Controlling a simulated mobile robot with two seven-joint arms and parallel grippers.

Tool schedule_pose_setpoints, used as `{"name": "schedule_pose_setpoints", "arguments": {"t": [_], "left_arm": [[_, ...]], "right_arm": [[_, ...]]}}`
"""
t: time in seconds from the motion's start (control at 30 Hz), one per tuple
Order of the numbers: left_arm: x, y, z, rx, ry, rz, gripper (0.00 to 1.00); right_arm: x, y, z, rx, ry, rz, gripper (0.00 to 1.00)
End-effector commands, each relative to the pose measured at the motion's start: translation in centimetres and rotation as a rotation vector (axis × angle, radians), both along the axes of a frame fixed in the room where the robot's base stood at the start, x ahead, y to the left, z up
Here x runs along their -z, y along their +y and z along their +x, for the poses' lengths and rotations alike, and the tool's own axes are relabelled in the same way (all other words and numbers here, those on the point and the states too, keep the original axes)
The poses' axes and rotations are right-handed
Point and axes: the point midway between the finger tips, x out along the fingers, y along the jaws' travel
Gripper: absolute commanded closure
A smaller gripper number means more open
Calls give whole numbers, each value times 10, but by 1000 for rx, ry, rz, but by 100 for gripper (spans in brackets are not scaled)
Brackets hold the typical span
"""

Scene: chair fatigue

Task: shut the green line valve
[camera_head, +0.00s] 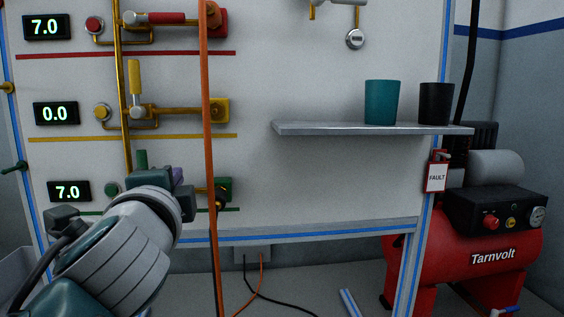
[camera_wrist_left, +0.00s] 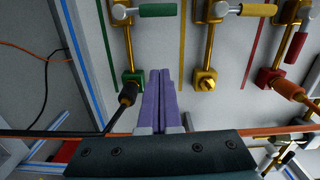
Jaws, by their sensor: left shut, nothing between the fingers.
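The green line valve has a green handle (camera_head: 142,160) that stands upright, across its pipe; its lower part is hidden behind my left arm. In the left wrist view the green handle (camera_wrist_left: 160,10) also lies crosswise to its brass pipe. The green line's display (camera_head: 68,191) reads 7.0. My left gripper (camera_head: 178,175) is in front of the green line, to the right of the handle. Its purple fingers (camera_wrist_left: 161,72) are together and empty, beside the green end fitting (camera_wrist_left: 132,80) with a black plug. The fingers appear apart from the handle. My right gripper is not seen.
The yellow handle (camera_head: 134,77) stands upright, its display (camera_head: 56,113) reading 0.0. The red handle (camera_head: 165,18) lies along its pipe, its display (camera_head: 46,27) reading 7.0. An orange hose (camera_head: 207,120) hangs before the panel. A shelf (camera_head: 330,128) holds two cups.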

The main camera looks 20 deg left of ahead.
Motion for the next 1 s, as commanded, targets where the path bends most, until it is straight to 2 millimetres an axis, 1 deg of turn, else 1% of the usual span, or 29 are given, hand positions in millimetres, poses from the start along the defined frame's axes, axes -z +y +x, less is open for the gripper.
{"name": "schedule_pose_setpoints", "arguments": {"t": [0.03, 0.1, 0.2, 0.3, 0.47, 0.87, 0.93, 0.97, 1.0], "left_arm": [[0, -6, -10, -1, 2, -4, 100], [0, -13, -21, -2, 3, -3, 100], [0, -21, -32, -1, 2, -1, 100], [0, -26, -39, -2, 0, -1, 100], [0, -29, -43, -2, 0, -1, 100], [0, -28, -43, -2, -1, 1, 100], [-3, -28, -43, -3, -1, -4, 100], [-6, -27, -44, -5, -1, -10, 100], [-12, -26, -46, -9, -1, -26, 100]], "right_arm": [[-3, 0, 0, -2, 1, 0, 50], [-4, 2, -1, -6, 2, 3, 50], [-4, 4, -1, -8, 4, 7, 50], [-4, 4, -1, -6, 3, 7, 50], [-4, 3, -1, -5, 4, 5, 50], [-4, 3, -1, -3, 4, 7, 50], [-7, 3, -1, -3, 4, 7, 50], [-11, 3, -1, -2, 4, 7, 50], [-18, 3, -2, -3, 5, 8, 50]]}}
